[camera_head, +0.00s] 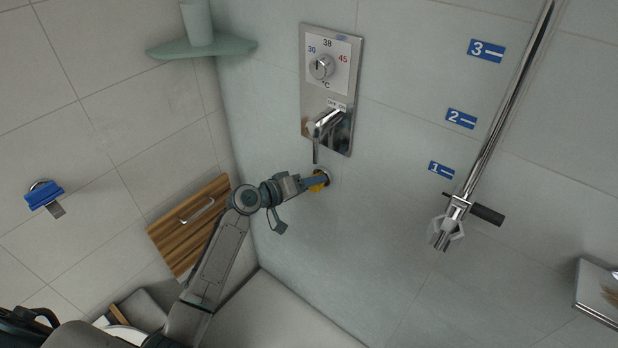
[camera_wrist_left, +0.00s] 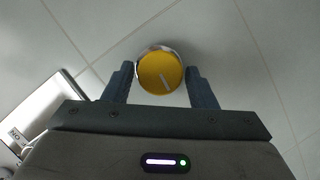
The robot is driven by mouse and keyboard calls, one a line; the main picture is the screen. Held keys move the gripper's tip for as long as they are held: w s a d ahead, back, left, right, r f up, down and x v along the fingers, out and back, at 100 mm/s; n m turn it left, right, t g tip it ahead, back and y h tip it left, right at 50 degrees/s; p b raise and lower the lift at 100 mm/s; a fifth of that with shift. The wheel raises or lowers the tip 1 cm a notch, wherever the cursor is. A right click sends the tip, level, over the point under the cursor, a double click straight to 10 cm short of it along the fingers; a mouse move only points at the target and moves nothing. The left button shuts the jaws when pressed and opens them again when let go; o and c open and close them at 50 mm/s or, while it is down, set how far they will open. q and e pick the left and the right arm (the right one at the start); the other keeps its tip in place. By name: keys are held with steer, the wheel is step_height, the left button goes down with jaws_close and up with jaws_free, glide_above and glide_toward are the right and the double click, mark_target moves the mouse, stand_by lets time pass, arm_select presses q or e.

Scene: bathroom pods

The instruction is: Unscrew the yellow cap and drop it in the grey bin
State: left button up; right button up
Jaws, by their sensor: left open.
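The yellow cap (camera_head: 318,187) is on the tiled wall, below the shower valve, on a round metal fitting. My left gripper (camera_head: 314,182) is at the cap. In the left wrist view the open fingers of my left gripper (camera_wrist_left: 160,82) stand one on each side of the cap, with small gaps. My right gripper is not in view. No grey bin can be made out for certain.
The valve plate (camera_head: 345,100) with its lever (camera_head: 318,135) is just above the cap. A wooden folding seat (camera_head: 190,222) is on the left wall. A shower rail (camera_head: 505,105) is at right.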

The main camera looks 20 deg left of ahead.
arm_select(q)
steer(key=shift+d+r+m+y+p, duration=0.1)
steer(key=shift+r+m+y+p, duration=0.1)
steer(key=shift+m+y, duration=0.3)
steer(key=shift+d+r+m+y+p, duration=0.15)
steer(key=shift+m+y, duration=0.15)
steer(key=shift+m, duration=0.4)
steer(key=shift+s+f+m+y, duration=0.1)
steer(key=shift+m+y, duration=0.7)
steer(key=shift+m, duration=0.4)
steer(key=m+y, duration=0.1)
steer(key=m+t+y, duration=0.1)
steer(key=m, duration=0.1)
steer(key=shift+s+d+m+p, duration=0.1)
steer(key=shift+d+m+p, duration=0.1)
steer(key=shift+m+p, duration=0.1)
steer(key=c, duration=0.9)
steer(key=shift+a+p, duration=0.1)
steer(key=shift+p, duration=0.35)
steer(key=shift+n+h+p, duration=0.5)
steer(key=shift+n+h, duration=0.1)
steer(key=shift+n, duration=0.6)
steer(key=shift+a, duration=0.1)
